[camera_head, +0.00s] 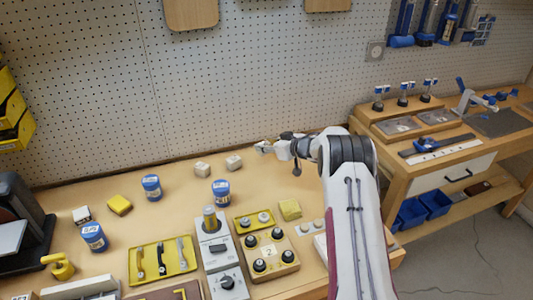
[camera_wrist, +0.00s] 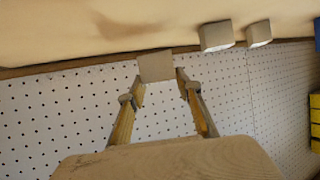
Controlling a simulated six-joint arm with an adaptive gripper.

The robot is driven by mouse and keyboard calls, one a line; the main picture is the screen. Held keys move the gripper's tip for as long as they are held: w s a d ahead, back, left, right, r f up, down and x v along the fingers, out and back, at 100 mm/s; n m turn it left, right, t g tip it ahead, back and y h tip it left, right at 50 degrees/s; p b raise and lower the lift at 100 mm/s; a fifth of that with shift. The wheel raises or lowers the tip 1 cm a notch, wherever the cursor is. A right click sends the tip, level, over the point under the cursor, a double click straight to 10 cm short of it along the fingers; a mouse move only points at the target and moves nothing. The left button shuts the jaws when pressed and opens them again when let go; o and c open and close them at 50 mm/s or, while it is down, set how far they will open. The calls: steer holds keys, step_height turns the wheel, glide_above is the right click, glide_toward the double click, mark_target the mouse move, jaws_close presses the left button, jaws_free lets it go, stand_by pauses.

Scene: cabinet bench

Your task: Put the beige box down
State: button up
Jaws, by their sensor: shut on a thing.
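My gripper (camera_head: 272,147) is at the back of the bench, above the wooden top and in front of the pegboard. In the wrist view its two fingers (camera_wrist: 160,83) are shut on a beige box (camera_wrist: 155,66), which sits between the fingertips. The wrist view shows the box close to the bench's back edge; whether it touches the top I cannot tell. In the head view the held box is too small to make out clearly. Two similar pale boxes stand on the bench to the left of my gripper, one nearer (camera_head: 234,163) and one farther left (camera_head: 202,170).
A yellow tray (camera_head: 136,269) and a knob panel (camera_head: 267,249) lie in front. Bare wood (camera_head: 262,183) lies before my gripper. The pegboard (camera_head: 235,85) rises behind.

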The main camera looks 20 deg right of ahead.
steer(key=shift+f, duration=1.85)
steer(key=shift+f, duration=0.15)
steer(key=o, duration=1.1)
steer(key=shift+o, duration=0.2)
steer(key=shift+r, duration=0.2)
steer(key=v, duration=1.2)
steer(key=shift+f, duration=0.1)
